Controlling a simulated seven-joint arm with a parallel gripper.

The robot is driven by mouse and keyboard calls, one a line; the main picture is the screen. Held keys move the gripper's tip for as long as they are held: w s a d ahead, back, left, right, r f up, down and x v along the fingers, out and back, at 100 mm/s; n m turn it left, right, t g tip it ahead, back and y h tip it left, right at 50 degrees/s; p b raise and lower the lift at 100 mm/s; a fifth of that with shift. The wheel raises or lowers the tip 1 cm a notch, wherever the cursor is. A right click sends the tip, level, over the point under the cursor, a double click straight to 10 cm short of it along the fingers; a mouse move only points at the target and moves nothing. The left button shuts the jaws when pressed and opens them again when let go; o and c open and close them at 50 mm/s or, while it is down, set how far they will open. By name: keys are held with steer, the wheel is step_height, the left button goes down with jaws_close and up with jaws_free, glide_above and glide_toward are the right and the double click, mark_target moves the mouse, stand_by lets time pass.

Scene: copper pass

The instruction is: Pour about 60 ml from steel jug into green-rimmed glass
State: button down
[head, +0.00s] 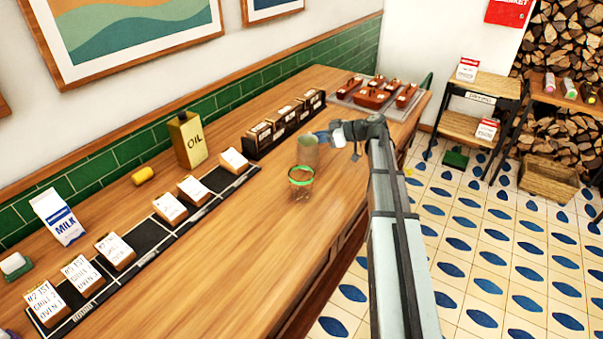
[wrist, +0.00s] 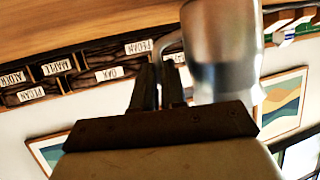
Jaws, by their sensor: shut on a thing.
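The steel jug (head: 308,152) is held close to the glass, above and just behind it in the head view. It fills the upper middle of the wrist view (wrist: 222,45). My gripper (head: 337,137) is right of the jug; in the wrist view its dark fingers (wrist: 158,84) are shut on the jug's thin handle. The green-rimmed glass (head: 301,178) stands upright on the wooden counter, clear-walled. The jug's lower part overlaps the glass's rim from this angle. I cannot tell the jug's exact tilt, nor any stream or liquid level.
A black rack of labelled blocks (head: 285,124) stands behind the jug. A dark strip with order cards (head: 150,232), an oil tin (head: 188,140) and a milk carton (head: 58,217) are to the left. A tray of brown pieces (head: 375,94) is beyond. The counter around the glass is clear.

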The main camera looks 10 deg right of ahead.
steer(key=shift+s+r, duration=0.1)
steer(key=shift+s+a+r+n+t, duration=0.2)
steer(key=shift+s+r+n+t, duration=0.15)
steer(key=shift+s+r+n, duration=0.2)
steer(key=shift+s+a+r+n+t, duration=0.25)
steer(key=shift+s+r+n+t, duration=0.2)
steer(key=shift+r, duration=0.25)
steer(key=shift+s+a+r+n+t, duration=0.2)
steer(key=shift+s+r+n+t, duration=0.1)
steer(key=shift+s+r+n, duration=0.25)
steer(key=shift+s+a+r+n+t, duration=0.3)
steer(key=shift+s+r+n+t, duration=0.15)
steer(key=shift+s+r+n, duration=0.4)
steer(key=shift+s+a+r+n+t, duration=0.25)
steer(key=shift+s+r+n+t, duration=0.25)
steer(key=shift+s+r+n, duration=0.4)
steer(key=shift+s+a+r+n+t, duration=0.3)
steer(key=shift+s+r+n+t, duration=0.25)
steer(key=shift+r, duration=0.45)
steer(key=shift+s+r+n, duration=0.15)
steer(key=shift+s+n, duration=0.05)
steer(key=shift+n, duration=0.05)
steer(key=shift+s+a+r+n+y, duration=0.15)
steer(key=shift+s+r+n+y, duration=0.25)
steer(key=shift+n, duration=0.1)
steer(key=shift+s+r+n, duration=0.1)
steer(key=shift+r+n, duration=0.1)
steer(key=shift+n, duration=0.1)
